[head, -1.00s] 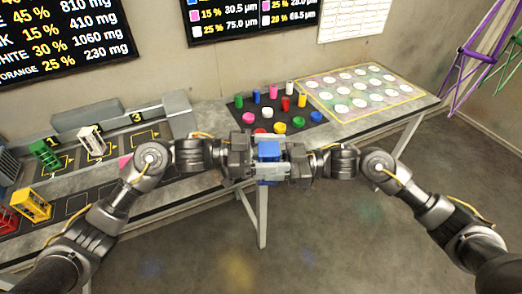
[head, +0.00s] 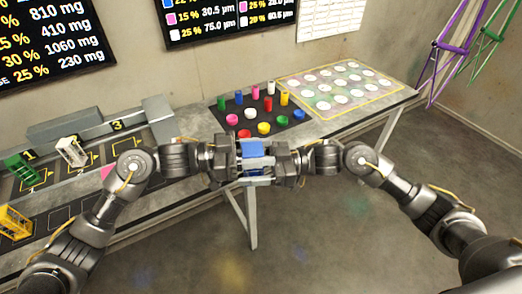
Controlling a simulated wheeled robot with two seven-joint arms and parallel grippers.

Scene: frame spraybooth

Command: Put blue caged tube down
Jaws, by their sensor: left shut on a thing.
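The blue caged tube (head: 253,148) is at the centre of the head view, between my two grippers, held up in front of the table. Its blue top shows; most of the rest is hidden by silver fingers and dark gripper bodies. My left gripper (head: 262,162), on the arm from the left, is shut on it. My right gripper (head: 250,178), on the arm from the right, is close against it from the other side. Its fingers overlap the left ones, so whether they are closed is unclear.
Behind is a long table with a black mat (head: 229,104) of several coloured cups and cylinders, and a patterned board (head: 310,80) of white discs. On the left, a green caged piece (head: 22,168), a white one (head: 72,152) and a yellow one (head: 14,222) stand by marked slots.

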